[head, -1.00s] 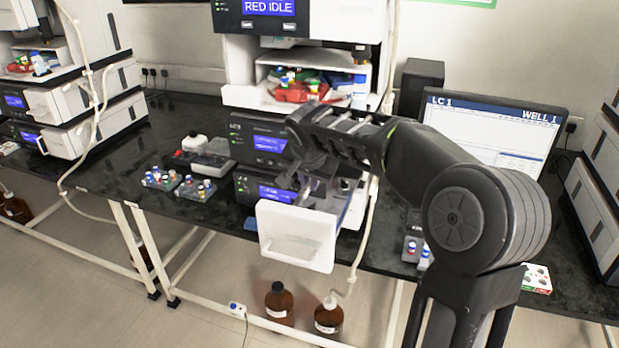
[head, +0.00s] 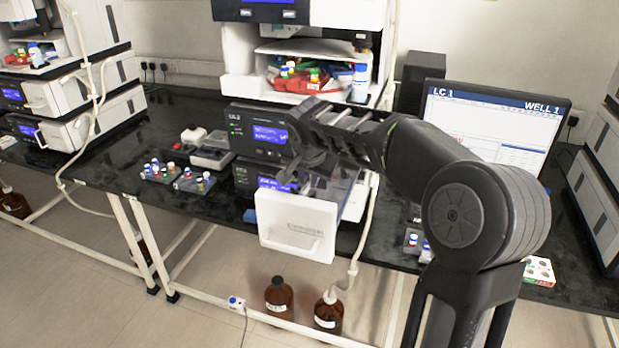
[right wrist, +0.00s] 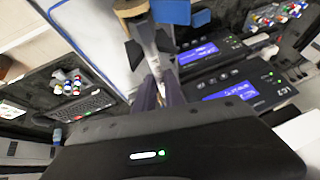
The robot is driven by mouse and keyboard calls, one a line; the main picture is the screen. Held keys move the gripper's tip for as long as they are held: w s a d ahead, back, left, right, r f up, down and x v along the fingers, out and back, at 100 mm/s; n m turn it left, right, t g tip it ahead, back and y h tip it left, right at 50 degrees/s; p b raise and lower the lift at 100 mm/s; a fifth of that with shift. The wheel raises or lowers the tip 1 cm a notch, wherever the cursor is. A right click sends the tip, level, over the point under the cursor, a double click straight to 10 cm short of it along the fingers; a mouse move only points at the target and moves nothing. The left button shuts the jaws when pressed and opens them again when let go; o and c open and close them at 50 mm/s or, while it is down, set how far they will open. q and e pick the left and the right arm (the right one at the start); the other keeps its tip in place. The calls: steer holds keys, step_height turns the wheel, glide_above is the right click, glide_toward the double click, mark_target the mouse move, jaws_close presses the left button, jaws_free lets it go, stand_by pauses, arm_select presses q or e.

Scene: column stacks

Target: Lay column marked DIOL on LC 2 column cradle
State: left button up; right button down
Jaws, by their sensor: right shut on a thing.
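My right gripper (head: 308,178) is over the pulled-out white drawer (head: 296,228) of the LC 2 stack (head: 256,136). In the right wrist view its fingers (right wrist: 158,78) are shut on a slim grey metal column (right wrist: 147,38). I cannot read any marking on the column. The gripper and the drawer's front panel hide most of the drawer's inside in the head view, and I cannot make out the column cradle clearly. My left gripper is not in view.
Vial racks (head: 160,171) and a small grey device (head: 211,150) stand left of the stack. A monitor (head: 490,128) stands to the right. A white tube (head: 368,215) hangs beside the drawer. Brown bottles (head: 279,295) stand on the floor below.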

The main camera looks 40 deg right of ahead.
steer(key=shift+f+b, duration=0.35)
steer(key=c, duration=1.3)
jaws_free()
steer(key=shift+c, duration=0.2)
steer(key=b+v, duration=0.1)
steer(key=v, duration=0.6)
steer(key=shift+s+r, duration=0.2)
steer(key=shift+r, duration=0.15)
steer(key=shift+a+r, duration=0.1)
steer(key=shift+a, duration=0.05)
